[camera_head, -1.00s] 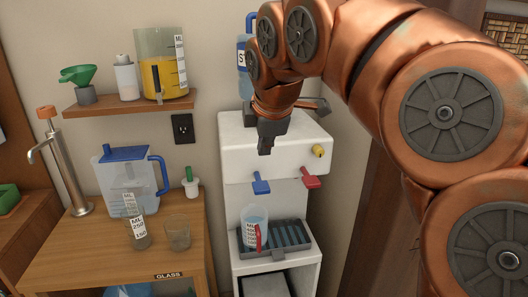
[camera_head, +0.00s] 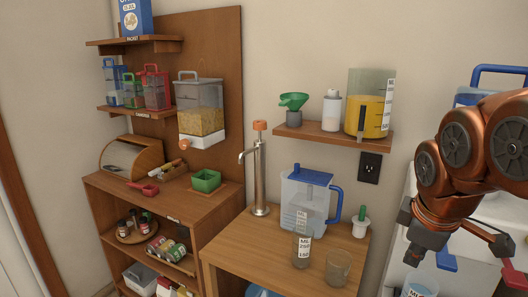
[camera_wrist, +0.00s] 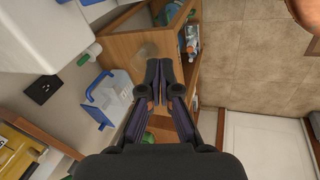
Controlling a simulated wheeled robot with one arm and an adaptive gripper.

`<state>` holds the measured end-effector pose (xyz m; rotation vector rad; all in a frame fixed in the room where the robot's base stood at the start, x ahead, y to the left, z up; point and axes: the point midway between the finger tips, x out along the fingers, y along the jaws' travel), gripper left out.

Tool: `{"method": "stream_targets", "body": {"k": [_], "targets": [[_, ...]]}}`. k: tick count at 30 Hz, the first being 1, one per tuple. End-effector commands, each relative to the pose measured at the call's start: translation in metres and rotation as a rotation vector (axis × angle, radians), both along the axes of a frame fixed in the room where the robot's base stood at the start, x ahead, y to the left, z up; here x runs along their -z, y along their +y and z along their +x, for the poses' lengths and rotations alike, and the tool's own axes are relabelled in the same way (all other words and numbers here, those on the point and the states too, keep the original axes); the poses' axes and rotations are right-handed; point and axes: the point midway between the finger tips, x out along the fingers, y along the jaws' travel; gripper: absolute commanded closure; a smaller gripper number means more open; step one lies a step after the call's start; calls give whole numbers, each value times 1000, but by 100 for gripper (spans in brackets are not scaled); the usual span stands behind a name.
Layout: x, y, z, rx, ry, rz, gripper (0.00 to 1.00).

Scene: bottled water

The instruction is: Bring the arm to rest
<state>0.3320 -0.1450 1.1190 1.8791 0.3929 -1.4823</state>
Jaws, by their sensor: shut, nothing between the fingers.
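My copper-coloured arm (camera_head: 496,130) reaches in from the right edge of the head view, bent over. My gripper (camera_head: 414,254) hangs pointing down in front of the white water dispenser (camera_head: 480,279). In the wrist view the dark fingers of my gripper (camera_wrist: 168,72) are together at the tips, with nothing held between them. The arm and gripper hide much of the dispenser.
A wooden counter (camera_head: 270,252) left of the dispenser holds a blue-lidded pitcher (camera_head: 307,200), glasses and a metal tap pump (camera_head: 260,175). A wall shelf (camera_head: 320,139) carries a yellow-filled jug (camera_head: 368,105). A cabinet (camera_head: 160,208) stands farther left.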

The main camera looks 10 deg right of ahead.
Motion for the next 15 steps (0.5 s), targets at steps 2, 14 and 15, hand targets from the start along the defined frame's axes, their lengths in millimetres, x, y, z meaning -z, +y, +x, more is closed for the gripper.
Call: {"method": "stream_targets", "body": {"k": [2, 14, 15], "targets": [[17, 32, -11, 67, 53, 57, 100], [105, 131, -109, 578, 314, 224, 100], [110, 135, -117, 622, 329, 227, 100]]}}
